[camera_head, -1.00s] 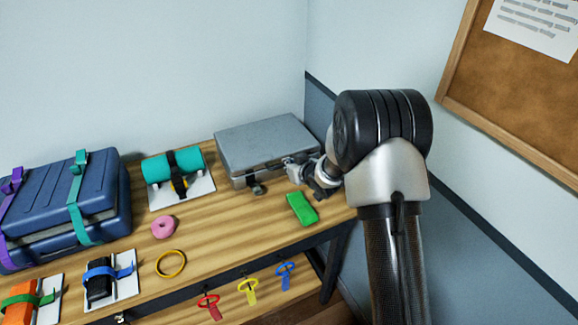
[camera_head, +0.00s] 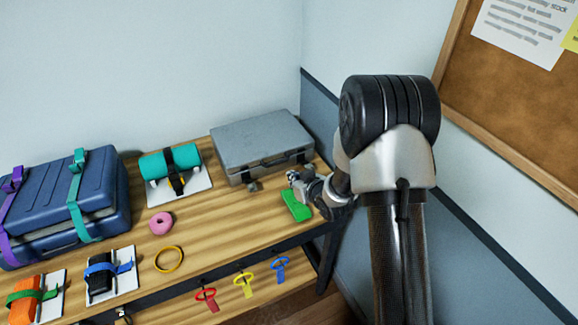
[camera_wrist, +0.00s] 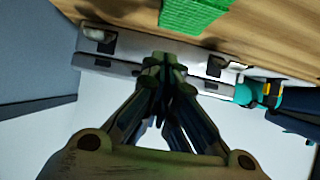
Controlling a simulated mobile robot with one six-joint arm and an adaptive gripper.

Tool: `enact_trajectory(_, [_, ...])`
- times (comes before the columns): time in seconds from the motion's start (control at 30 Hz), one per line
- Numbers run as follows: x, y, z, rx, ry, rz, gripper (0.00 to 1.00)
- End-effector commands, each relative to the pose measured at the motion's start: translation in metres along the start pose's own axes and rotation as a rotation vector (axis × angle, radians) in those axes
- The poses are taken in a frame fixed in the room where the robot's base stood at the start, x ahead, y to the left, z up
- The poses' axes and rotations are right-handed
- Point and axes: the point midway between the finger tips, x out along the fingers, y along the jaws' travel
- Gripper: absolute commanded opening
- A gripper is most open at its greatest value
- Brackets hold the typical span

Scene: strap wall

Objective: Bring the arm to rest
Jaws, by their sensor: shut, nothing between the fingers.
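My gripper (camera_head: 293,178) is at the right end of the table, in front of the grey case and just above or beside the green block; the exact gap is hard to tell. In the wrist view my gripper (camera_wrist: 162,62) has its fingers together with nothing between them. The green block (camera_head: 296,205) lies on the table; it also shows at the top of the wrist view (camera_wrist: 195,12). My arm stands bent at the right of the head view and hides part of the wall behind.
The closed grey case (camera_head: 262,140) sits at the back right of the table (camera_head: 225,215). A teal roll (camera_head: 170,162), pink ring (camera_head: 161,222), yellow ring (camera_head: 169,259) and strapped blue case (camera_head: 60,205) stand left. Coloured tags (camera_head: 243,284) hang along the front edge. A corkboard (camera_head: 520,100) is right.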

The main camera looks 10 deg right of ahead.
Motion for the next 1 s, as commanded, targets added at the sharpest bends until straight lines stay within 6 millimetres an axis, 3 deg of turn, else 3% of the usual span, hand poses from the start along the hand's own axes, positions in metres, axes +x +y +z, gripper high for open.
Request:
enact_trajectory(0.23, [-0.005,0.001,0.001,-0.003,-0.001,0.006,0.0])
enact_trajectory(0.37, [-0.024,0.008,-0.021,-0.014,-0.03,0.044,0.0])
enact_trajectory(0.43, [-0.044,0.013,-0.038,-0.019,-0.062,0.08,0.0])
enact_trajectory(0.6, [-0.114,0.019,-0.073,-0.011,-0.167,0.173,0.0])
enact_trajectory(0.7, [-0.161,0.017,-0.084,0.012,-0.227,0.216,0.0])
enact_trajectory(0.83, [-0.225,0.006,-0.087,0.051,-0.305,0.253,0.0])
enact_trajectory(1.0, [-0.308,-0.02,-0.073,0.114,-0.405,0.266,0.0])
